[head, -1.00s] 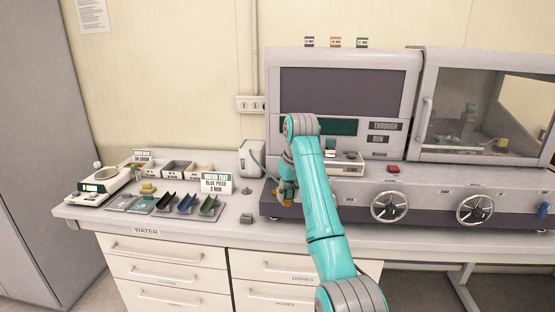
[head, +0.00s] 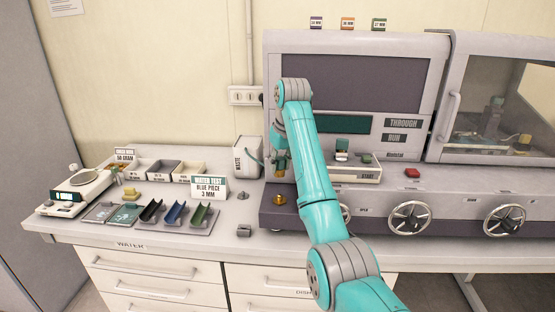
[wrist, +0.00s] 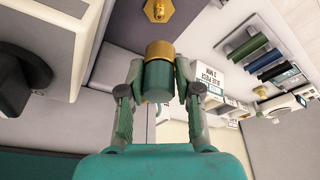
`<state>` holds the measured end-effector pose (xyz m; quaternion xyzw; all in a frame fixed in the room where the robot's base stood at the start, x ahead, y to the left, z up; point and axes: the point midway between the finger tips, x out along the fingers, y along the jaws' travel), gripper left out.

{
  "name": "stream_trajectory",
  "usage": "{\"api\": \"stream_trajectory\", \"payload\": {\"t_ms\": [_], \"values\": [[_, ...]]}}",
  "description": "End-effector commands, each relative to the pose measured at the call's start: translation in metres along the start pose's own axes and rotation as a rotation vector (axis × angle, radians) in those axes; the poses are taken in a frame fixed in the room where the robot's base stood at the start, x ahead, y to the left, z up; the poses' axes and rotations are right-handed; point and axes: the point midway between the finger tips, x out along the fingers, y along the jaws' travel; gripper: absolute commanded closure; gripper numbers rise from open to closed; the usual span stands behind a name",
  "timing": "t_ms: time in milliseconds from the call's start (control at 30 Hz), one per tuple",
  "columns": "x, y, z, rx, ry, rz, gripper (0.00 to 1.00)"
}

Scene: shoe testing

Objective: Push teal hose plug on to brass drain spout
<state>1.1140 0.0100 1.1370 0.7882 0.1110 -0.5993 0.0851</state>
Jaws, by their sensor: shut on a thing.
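My gripper (wrist: 158,90) is shut on the teal hose plug (wrist: 157,76), a dark green-teal cylinder with a brass-coloured end collar. The collar points toward the top of the wrist view. In the head view the spout (head: 279,199) sticks out low at the machine's left end. There my gripper (head: 281,166) is above the spout, partly hidden by my arm, and the plug's brass end shows below it.
A white waste container (head: 247,157) with a teal hose stands left of the machine (head: 350,55). A small grey block (head: 244,231) lies near the counter's front edge.

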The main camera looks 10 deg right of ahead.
Motion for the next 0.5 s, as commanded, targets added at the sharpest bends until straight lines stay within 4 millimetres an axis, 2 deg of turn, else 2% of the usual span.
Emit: {"api": "stream_trajectory", "payload": {"t_ms": [433, 500], "values": [[0.0004, -0.0024, 0.0022, -0.043, 0.002, 0.049, 1.0], [0.0051, -0.0013, 0.0033, -0.039, 0.001, 0.046, 1.0]]}}
